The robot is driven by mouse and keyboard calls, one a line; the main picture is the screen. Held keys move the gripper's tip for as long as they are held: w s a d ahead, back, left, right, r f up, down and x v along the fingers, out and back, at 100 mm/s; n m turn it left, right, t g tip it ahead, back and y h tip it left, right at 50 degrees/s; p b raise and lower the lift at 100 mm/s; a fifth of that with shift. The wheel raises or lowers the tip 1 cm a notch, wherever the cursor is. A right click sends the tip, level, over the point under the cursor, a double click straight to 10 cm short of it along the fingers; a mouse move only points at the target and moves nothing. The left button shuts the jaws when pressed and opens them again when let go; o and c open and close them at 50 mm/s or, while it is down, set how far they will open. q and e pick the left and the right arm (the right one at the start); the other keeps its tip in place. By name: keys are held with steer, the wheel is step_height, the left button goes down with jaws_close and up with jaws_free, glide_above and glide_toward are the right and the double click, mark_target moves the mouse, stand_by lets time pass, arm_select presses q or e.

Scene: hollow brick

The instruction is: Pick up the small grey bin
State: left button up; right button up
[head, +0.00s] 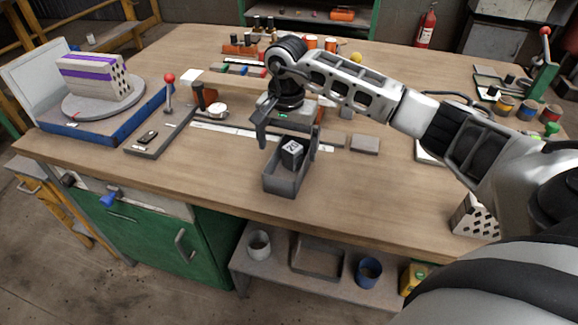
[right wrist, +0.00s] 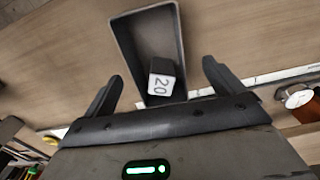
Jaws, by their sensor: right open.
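The small grey bin (head: 279,186) stands upright on the wooden workbench near its front edge. A dark block with a white face marked 20 (head: 292,150) lies inside it. My right gripper (head: 288,142) is above the far end of the bin, open, with one finger on each side. In the right wrist view the bin (right wrist: 123,42) lies beyond the fingertips, with the block (right wrist: 162,80) at its near end. The right gripper (right wrist: 162,75) is empty there, and its fingers look apart from the walls. Contact cannot be told. My left gripper is not in view.
Left of the bin are a grey plate (head: 150,140) and a red-knobbed lever (head: 169,92). A turntable (head: 100,97) holds a striped brick. A flat grey block (head: 365,144) lies right of the bin. A perforated brick (head: 474,217) stands at the right front.

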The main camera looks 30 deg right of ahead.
mark_target(289, 172)
steer(key=f, duration=0.2)
steer(key=f+p, duration=0.1)
steer(key=f, duration=0.1)
steer(key=shift+s+d, duration=0.1)
steer(key=shift+s, duration=0.15)
steer(key=shift+f, duration=0.7)
steer(key=shift+w, duration=0.1)
steer(key=c, duration=1.1)
